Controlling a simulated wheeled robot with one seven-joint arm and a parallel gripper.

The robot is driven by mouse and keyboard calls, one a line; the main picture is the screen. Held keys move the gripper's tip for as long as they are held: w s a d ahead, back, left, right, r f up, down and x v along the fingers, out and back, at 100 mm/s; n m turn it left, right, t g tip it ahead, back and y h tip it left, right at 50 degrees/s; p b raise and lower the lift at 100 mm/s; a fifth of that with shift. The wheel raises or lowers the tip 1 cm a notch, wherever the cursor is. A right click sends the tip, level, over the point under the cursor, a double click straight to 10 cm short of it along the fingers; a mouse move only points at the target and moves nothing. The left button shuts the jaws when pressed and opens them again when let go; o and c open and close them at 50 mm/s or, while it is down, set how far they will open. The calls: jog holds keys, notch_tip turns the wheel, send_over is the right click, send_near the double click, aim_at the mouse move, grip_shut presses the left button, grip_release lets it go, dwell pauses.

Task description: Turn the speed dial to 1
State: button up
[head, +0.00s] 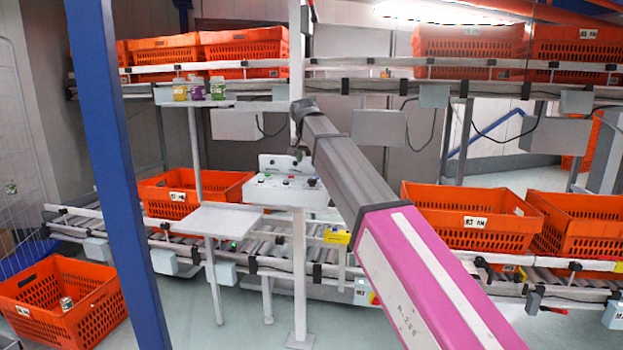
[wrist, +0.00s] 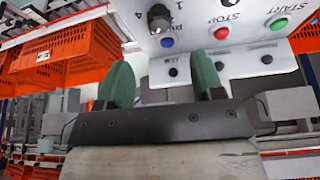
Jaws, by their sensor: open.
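The speed dial (wrist: 158,18) is a black knob on the light grey panel of a control box, at the top of the wrist view. The digits 1 and 4 show beside it; which one it points to I cannot tell. My gripper (wrist: 160,75) has two green fingers, apart with nothing between them. In the picture they lie below the dial and appear clear of it. In the head view the control box (head: 318,200) stands on a white post, with my arm's end just above it; the dial is too small to make out there.
Beside the dial are a blue button (wrist: 167,42), a red stop button (wrist: 222,32) and a green start button (wrist: 278,25). A small white table (head: 218,218) stands left of the box. Orange totes (head: 468,222) line the roller conveyors. A blue post (head: 118,170) crosses the left foreground.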

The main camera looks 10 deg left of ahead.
aim_at(312, 179)
jog(key=x, duration=0.9)
jog(key=shift+f, duration=0.1)
jog(key=c, duration=0.9)
